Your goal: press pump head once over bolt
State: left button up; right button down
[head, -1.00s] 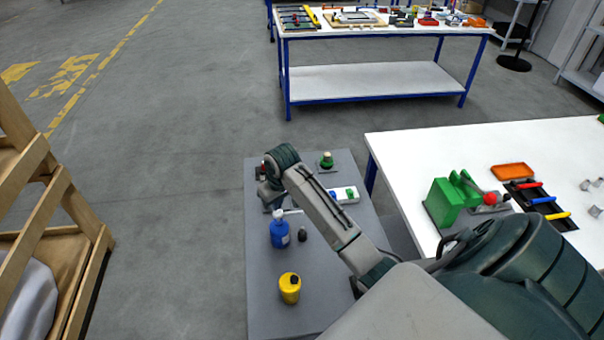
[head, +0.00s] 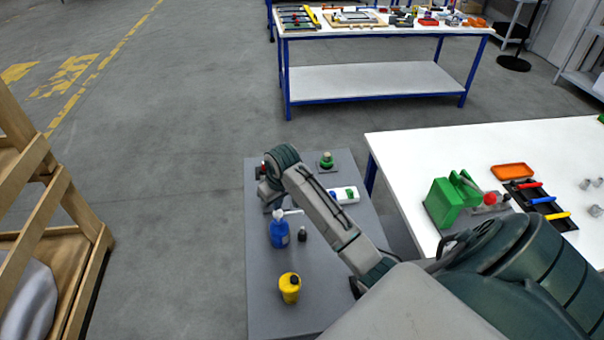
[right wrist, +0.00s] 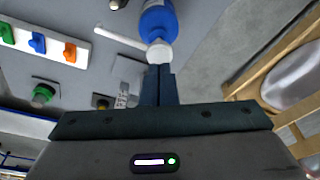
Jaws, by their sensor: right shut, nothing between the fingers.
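A blue bottle (head: 279,236) with a white pump head (head: 280,214) stands upright on the grey bench. Its white nozzle points right in the head view, and it also shows in the right wrist view (right wrist: 118,38). My right gripper (head: 273,206) is at the pump head, on the side away from the camera. In the right wrist view its fingers (right wrist: 158,70) are shut and empty, their tips right by the white top (right wrist: 159,51); I cannot tell if they touch. A small dark object (head: 302,234) stands right of the bottle; I cannot identify it as the bolt.
A yellow container (head: 289,288) stands nearer on the grey bench (head: 268,318). A white strip with coloured switches (right wrist: 45,40) and a green knob (head: 326,160) lie beyond. A white table (head: 420,150) is to the right, a wooden rack (head: 60,260) to the left.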

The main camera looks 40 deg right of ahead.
aim_at(278, 212)
jog(key=shift+f, duration=0.1)
dwell(0.4)
jog(key=shift+s+f+b, duration=0.1)
jog(key=shift+f+b, duration=0.2)
jog(key=shift+f, duration=1.15)
jog(key=shift+r, duration=0.1)
jog(key=shift+r+p, duration=0.6)
jog(key=shift+r, duration=0.7)
jog(key=shift+r, duration=0.1)
jog(key=shift+r, duration=2.95)
jog(key=shift+f, duration=0.1)
